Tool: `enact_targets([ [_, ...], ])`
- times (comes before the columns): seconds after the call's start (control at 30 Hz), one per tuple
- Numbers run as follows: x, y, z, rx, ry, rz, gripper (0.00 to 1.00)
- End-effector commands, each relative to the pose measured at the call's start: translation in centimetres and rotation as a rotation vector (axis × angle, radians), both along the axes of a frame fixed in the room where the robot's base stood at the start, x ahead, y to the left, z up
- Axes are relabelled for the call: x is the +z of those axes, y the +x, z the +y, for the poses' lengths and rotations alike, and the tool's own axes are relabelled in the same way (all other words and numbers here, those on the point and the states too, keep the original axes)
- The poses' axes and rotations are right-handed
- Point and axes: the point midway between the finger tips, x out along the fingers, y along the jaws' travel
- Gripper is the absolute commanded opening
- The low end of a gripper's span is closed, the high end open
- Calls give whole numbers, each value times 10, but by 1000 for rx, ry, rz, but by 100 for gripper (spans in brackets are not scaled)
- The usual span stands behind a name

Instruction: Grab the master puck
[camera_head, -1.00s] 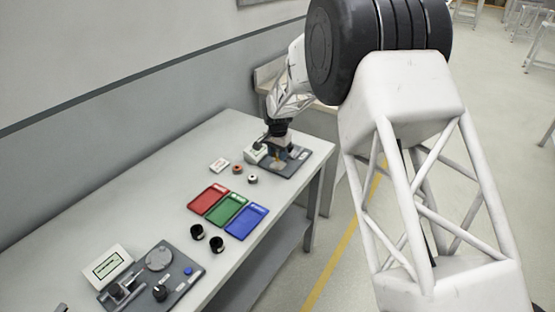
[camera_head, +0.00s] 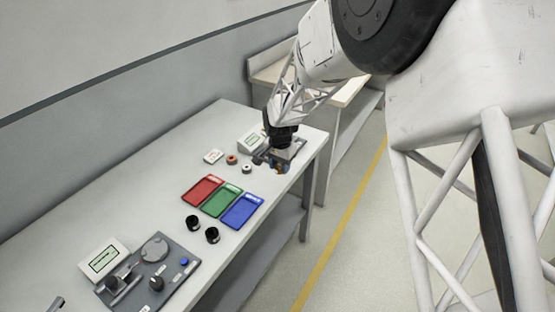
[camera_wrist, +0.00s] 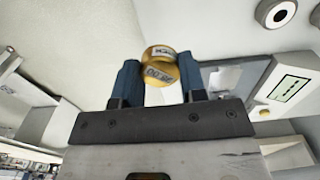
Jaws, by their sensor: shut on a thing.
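My gripper (camera_wrist: 158,82) is shut on a small gold puck (camera_wrist: 161,70) in the wrist view. The puck sits between the two blue fingers, and its dark markings face the camera. In the head view my gripper (camera_head: 279,168) is at the far end of the table, above or beside a dark fixture plate (camera_head: 296,147). I cannot tell the exact height of the puck over the table.
Red (camera_head: 202,190), green (camera_head: 222,201) and blue (camera_head: 242,211) trays are nearer. Two black cups (camera_head: 193,223) stand before them, by another fixture (camera_head: 160,272).

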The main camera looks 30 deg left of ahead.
Motion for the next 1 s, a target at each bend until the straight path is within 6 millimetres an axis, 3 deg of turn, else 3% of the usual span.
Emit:
enact_targets([
  [0.3, 2, -12, -12, 0, 0, 0, 5],
  [1.0, 2, -13, -13, 0, 0, 0, 5],
])
